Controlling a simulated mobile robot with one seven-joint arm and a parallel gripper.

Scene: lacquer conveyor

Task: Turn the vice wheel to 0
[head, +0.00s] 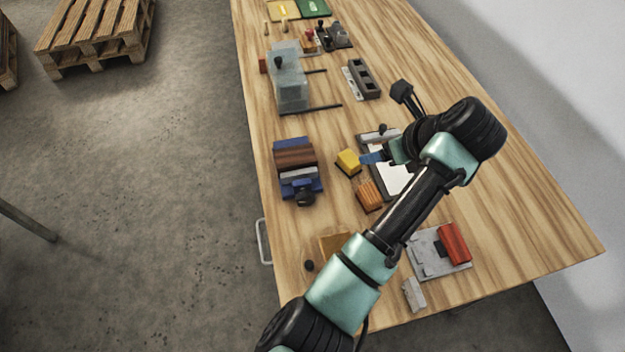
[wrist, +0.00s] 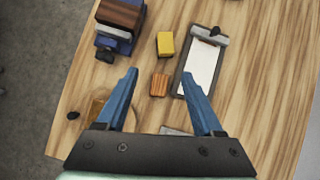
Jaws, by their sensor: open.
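The vice (head: 297,158) is blue with brown jaw faces and sits near the left edge of the bench. Its dark wheel (head: 304,196) is on the near side; I cannot read any marking on it. In the wrist view the vice (wrist: 122,14) is at the top left, with the wheel (wrist: 104,55) below it. My gripper (head: 370,157) is to the right of the vice, apart from it, above the bench near the clipboard. In the wrist view my gripper (wrist: 159,75) is open, with its blue fingers wide apart and nothing between them.
A yellow block (head: 348,161), an orange ribbed block (head: 369,196) and a clipboard (head: 396,179) lie right of the vice. A clear box (head: 290,92) with dark rods stands beyond it. A grey plate (head: 428,258) with a red block (head: 455,244) is at the near right.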

